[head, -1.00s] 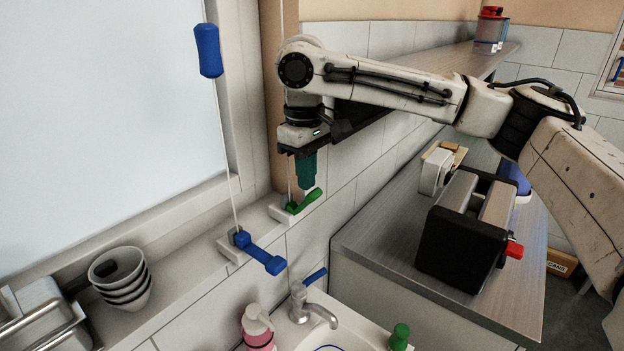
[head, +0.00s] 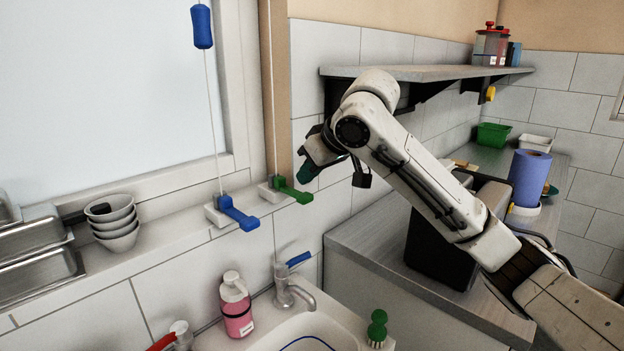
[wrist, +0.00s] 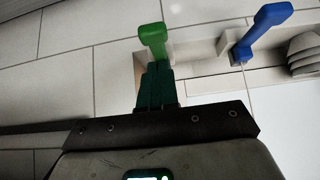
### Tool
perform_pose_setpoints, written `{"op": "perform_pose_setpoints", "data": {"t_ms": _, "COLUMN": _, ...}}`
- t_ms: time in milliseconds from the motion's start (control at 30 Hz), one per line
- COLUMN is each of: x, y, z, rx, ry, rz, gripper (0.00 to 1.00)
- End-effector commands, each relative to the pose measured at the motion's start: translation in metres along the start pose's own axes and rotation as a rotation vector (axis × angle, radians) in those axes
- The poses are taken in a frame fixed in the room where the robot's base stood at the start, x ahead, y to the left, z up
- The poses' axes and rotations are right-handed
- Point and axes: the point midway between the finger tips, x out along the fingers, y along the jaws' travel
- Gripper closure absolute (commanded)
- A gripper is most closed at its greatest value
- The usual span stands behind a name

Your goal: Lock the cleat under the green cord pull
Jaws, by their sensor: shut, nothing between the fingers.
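The green cleat (head: 290,191) sits on a white base on the ledge at the window's right edge. Its lever points out from the ledge and slopes down to the right, much like the blue cleat's lever. A cord (head: 270,90) rises from it out of the frame; the green cord pull is not in view. My gripper (head: 306,172) is shut and empty, close above and right of the lever. In the wrist view the teal fingers (wrist: 157,82) point at the green cleat (wrist: 153,45), overlapping its lower part; I cannot tell if they touch.
The blue cleat (head: 236,214) is just left, its cord leading up to a blue pull (head: 202,26). Below are a faucet (head: 292,285), a pink soap bottle (head: 236,305) and a sink. A shelf (head: 420,73) is above right; stacked bowls (head: 113,222) stand left.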

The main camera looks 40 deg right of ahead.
Motion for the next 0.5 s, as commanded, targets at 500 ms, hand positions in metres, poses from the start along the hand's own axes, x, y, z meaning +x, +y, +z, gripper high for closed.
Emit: {"op": "perform_pose_setpoints", "data": {"t_ms": 500, "x": 0.008, "y": -0.001, "z": -0.013, "rx": 0.001, "ry": -0.006, "rz": -0.002, "gripper": 1.00}}
